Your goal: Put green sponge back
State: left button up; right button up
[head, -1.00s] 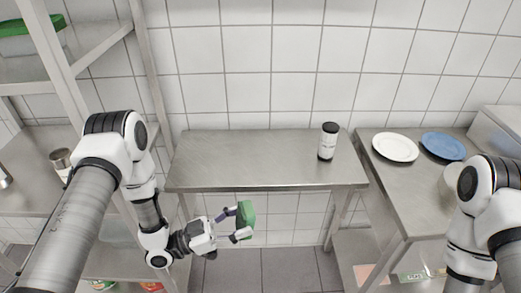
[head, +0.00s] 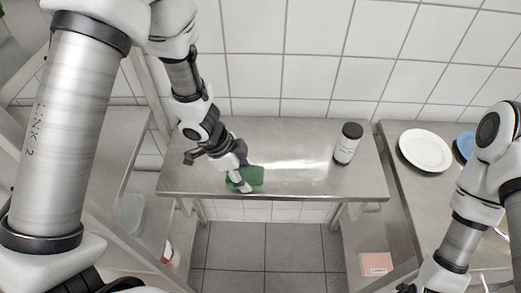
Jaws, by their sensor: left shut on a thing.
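The green sponge (head: 256,178) is at the front edge of the middle steel table (head: 300,182), left of the table's centre. My left gripper (head: 240,180) reaches down from above and is shut on the sponge, with its fingers covering the sponge's left part. The sponge looks flat and at or just above the tabletop; I cannot tell whether it touches. Of my right arm, only links show at the right edge; its gripper is not clearly visible.
A black-and-white canister (head: 347,144) stands on the table's right side. A pink item (head: 376,264) lies on the lower shelf at right. The table's middle is clear.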

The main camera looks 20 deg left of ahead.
pick_arm(q)
jog(key=p, duration=0.4)
send_over(265, 165)
jog(key=s+a, duration=0.1)
jog(key=s, duration=0.1)
jog(key=shift+w+a+f, duration=0.15)
jog(key=shift+w+a, duration=0.05)
jog(key=shift+w, duration=0.05)
jog(key=f, duration=0.1)
jog(key=w+f, duration=0.1)
jog(key=f, duration=0.1)
jog(key=shift+d+f, duration=0.1)
jog(key=shift+f, duration=0.45)
jog(key=o, duration=1)
jog(key=shift+w, duration=0.1)
pick_arm(e)
notch_tip(265, 165, up, 6)
jog(key=shift+f, duration=0.25)
pick_arm(q)
jog(key=shift+r, duration=0.35)
jog(key=p+v, duration=0.1)
jog(key=v, duration=1)
jog(key=shift+a+r, duration=0.1)
jog(key=shift+a, duration=0.2)
pick_arm(e)
jog(key=shift+r, duration=0.5)
